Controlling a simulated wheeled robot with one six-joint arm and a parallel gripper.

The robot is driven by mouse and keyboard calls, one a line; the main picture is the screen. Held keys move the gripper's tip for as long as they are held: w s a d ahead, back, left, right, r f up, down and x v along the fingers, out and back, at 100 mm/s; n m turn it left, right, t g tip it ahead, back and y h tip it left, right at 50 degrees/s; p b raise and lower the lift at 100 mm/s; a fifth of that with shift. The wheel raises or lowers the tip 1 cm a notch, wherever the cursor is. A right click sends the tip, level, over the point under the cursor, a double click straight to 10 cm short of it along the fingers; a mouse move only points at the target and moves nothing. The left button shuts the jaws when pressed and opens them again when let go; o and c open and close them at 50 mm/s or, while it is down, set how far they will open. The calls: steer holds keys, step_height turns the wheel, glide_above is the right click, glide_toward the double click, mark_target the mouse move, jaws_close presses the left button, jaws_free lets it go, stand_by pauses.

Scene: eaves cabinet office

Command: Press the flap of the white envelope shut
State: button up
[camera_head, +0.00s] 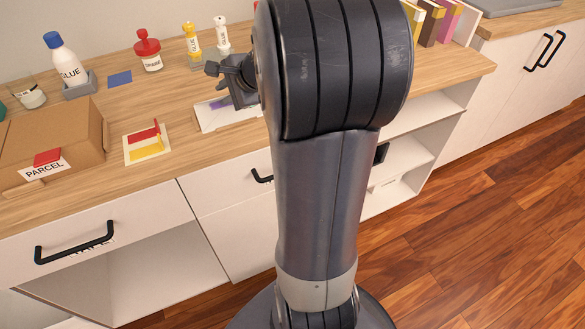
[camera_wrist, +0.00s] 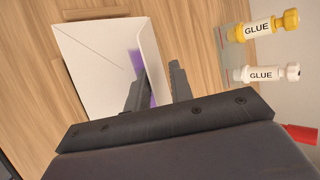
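The white envelope (camera_wrist: 95,60) lies flat on the wooden counter in the wrist view. Its flap (camera_wrist: 150,42) stands raised along one side, with purple showing inside beside it. In the head view the envelope (camera_head: 207,119) lies partly behind my arm, a purple patch showing near my gripper. My gripper (camera_wrist: 158,70) is at the flap end of the envelope, its two dark fingers apart. Part of the flap shows between the fingertips; I cannot tell whether they touch it.
Yellow (camera_wrist: 270,25) and white (camera_wrist: 265,73) glue bottles stand just beyond the envelope. Free counter surrounds the envelope's left side.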

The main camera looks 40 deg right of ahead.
steer(key=shift+w+r+g+p, duration=0.1)
steer(key=shift+r+g+p, duration=0.3)
steer(key=shift+p, duration=0.55)
